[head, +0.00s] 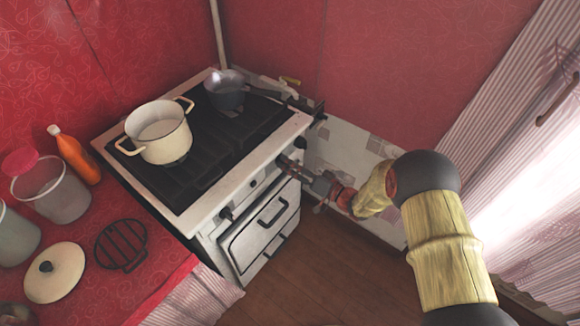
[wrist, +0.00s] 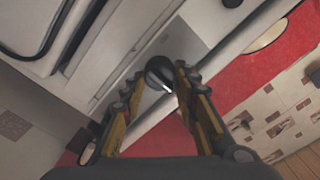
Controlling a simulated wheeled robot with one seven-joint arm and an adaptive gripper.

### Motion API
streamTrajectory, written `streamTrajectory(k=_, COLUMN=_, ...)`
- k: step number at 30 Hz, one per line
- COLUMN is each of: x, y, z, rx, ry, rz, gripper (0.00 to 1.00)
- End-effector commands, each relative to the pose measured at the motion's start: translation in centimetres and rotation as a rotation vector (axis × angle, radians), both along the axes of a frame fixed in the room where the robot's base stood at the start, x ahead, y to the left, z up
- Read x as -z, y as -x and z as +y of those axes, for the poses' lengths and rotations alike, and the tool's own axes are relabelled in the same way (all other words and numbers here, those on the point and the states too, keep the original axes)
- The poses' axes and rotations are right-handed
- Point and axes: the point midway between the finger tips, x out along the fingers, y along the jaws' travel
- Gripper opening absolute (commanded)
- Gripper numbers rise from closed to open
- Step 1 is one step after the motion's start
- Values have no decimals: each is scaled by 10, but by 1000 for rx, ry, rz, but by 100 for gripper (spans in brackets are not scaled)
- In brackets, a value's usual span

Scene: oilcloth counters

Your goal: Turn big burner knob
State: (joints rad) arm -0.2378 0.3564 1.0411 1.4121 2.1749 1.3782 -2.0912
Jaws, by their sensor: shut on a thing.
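The stove (head: 205,225) has a dark hob on top and knobs along its front panel. A round black knob (wrist: 158,71) sits between my fingertips in the wrist view. My gripper (head: 291,165) is at the right end of the front panel in the head view and hides most of that knob. In the wrist view my gripper (wrist: 158,80) has one finger on each side of the knob and is shut on it. Other small dark knobs (head: 226,213) show further left on the panel.
A cream pot (head: 160,135) and a dark pan (head: 225,90) stand on the hob. Oven door handles (head: 271,214) stick out below the panel. A red counter (head: 160,265) at left holds jars, a bottle, a lid and a trivet. The wooden floor in front is clear.

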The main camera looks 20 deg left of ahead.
Motion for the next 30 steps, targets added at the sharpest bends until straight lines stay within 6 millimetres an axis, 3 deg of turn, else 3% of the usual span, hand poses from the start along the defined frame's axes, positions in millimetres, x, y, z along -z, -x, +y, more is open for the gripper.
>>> streamTrajectory(k=13, x=3, y=2, z=0, rx=-1, ry=8, rz=-4, gripper=5)
streamTrajectory(k=14, x=3, y=2, z=0, rx=-1, ry=8, rz=-4, gripper=31)
streamTrajectory(k=23, x=1, y=1, z=0, rx=-1, ry=5, rz=-7, gripper=48)
streamTrajectory(k=30, x=1, y=0, z=0, rx=0, ry=4, rz=-7, gripper=49)
